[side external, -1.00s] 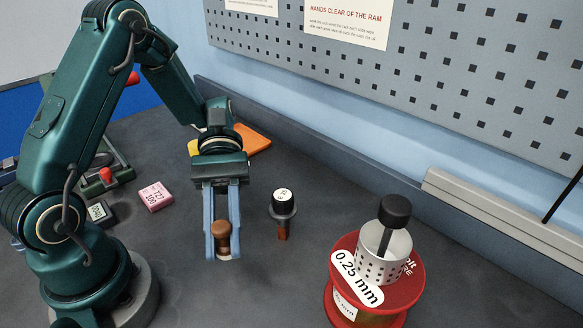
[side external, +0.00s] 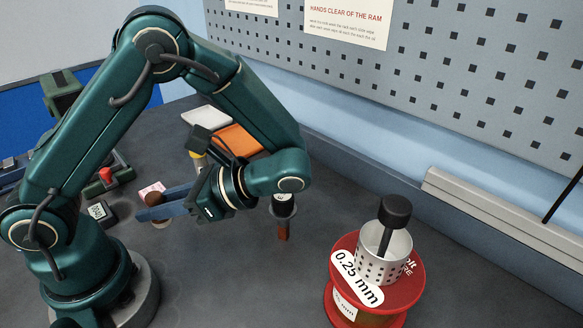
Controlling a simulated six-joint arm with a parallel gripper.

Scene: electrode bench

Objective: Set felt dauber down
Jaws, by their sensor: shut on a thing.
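The felt dauber, with a round brown handle (side external: 153,198) and a pale lower end, is between the fingers of my gripper (side external: 160,203). My gripper is shut on it and points left, with the fingers nearly level. The dauber is at the left of the bench, in front of the pink block (side external: 152,187). I cannot tell whether its lower end touches the bench top. The fingers hide part of it.
A red wire spool (side external: 345,250) bears a perforated cup (side external: 385,262) with a black-knobbed tool. An orange pad (side external: 238,140) lies behind my arm. A small black box (side external: 101,214) stands left.

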